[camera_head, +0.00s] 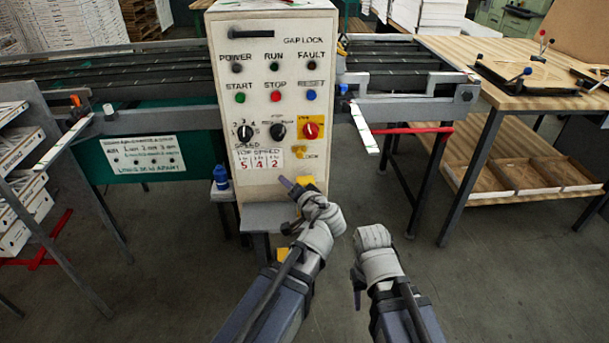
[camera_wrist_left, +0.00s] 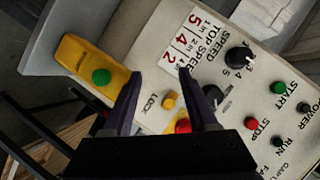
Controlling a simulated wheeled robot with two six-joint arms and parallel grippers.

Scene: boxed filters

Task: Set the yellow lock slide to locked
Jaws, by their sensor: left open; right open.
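The yellow lock slide (camera_head: 299,153) is a small yellow piece beside the word LOCK, low on the right of the grey control panel (camera_head: 262,98). It also shows in the left wrist view (camera_wrist_left: 170,100), between the two dark purple fingers in the picture. My left gripper (camera_head: 288,205) is open and empty in front of the panel's lower part, below the slide. Its fingers show apart in the left wrist view (camera_wrist_left: 160,78), with a gap to the panel. My right gripper (camera_head: 362,270) is lower right, away from the panel; its fingers are mostly hidden.
A red rotary switch on a yellow plate (camera_head: 312,129) sits just above the slide. Black dials (camera_head: 277,131) are to its left. A yellow box with a green button (camera_wrist_left: 97,72) juts out below. A workbench (camera_head: 520,100) stands right and a conveyor (camera_head: 400,75) runs behind.

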